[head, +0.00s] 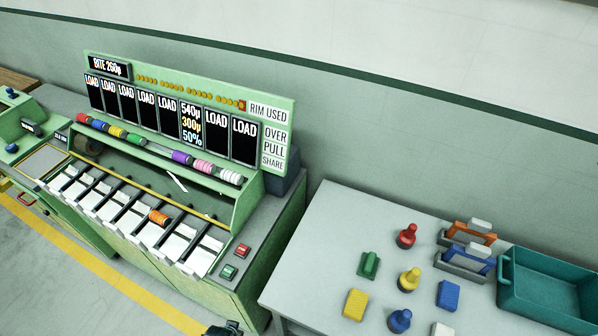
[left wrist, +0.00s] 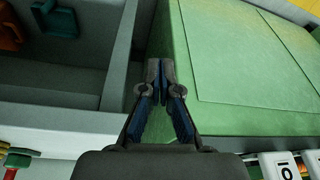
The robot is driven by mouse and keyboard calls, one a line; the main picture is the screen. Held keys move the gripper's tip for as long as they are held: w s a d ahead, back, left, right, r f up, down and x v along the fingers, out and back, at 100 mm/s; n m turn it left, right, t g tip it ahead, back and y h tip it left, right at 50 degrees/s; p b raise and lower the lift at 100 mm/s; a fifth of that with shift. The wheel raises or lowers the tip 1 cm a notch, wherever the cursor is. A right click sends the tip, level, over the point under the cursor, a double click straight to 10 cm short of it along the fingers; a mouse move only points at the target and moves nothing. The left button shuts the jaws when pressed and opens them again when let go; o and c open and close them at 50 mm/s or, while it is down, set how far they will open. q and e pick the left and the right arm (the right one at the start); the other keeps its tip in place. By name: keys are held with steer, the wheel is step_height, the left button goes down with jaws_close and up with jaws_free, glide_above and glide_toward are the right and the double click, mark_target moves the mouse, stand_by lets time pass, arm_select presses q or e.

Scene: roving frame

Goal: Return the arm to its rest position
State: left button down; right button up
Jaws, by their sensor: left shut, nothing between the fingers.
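My left gripper (left wrist: 160,72) shows in the left wrist view with its dark fingertips together and nothing between them. Beyond the fingertips are a green panelled surface (left wrist: 245,55) on the right and a grey open bin (left wrist: 65,105) on the left. I cannot tell whether the fingertips touch either one. In the head view only a small dark piece shows at the bottom edge, and I cannot tell which part of me it is. My right gripper is in neither view.
A green machine (head: 245,215) with displays and coloured rolls stands at the left. A grey table (head: 325,220) at the right holds coloured blocks, knobs such as a red one (head: 406,236), and a teal bin (head: 540,295). Floor with a yellow stripe (head: 150,308) lies in front of the machine.

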arm_select(q)
steer(key=s+f+g+b, duration=0.1)
steer(key=s+f, duration=0.2)
steer(key=f, duration=1)
steer(key=s+f+b, duration=0.2)
steer(key=s+f, duration=0.1)
steer(key=f, duration=0.9)
steer(key=s+a+f+g+b, duration=0.1)
steer(key=s+a+f+b, duration=0.1)
steer(key=s+f, duration=1.1)
steer(key=shift+s+a, duration=0.65)
steer(key=shift+s, duration=0.35)
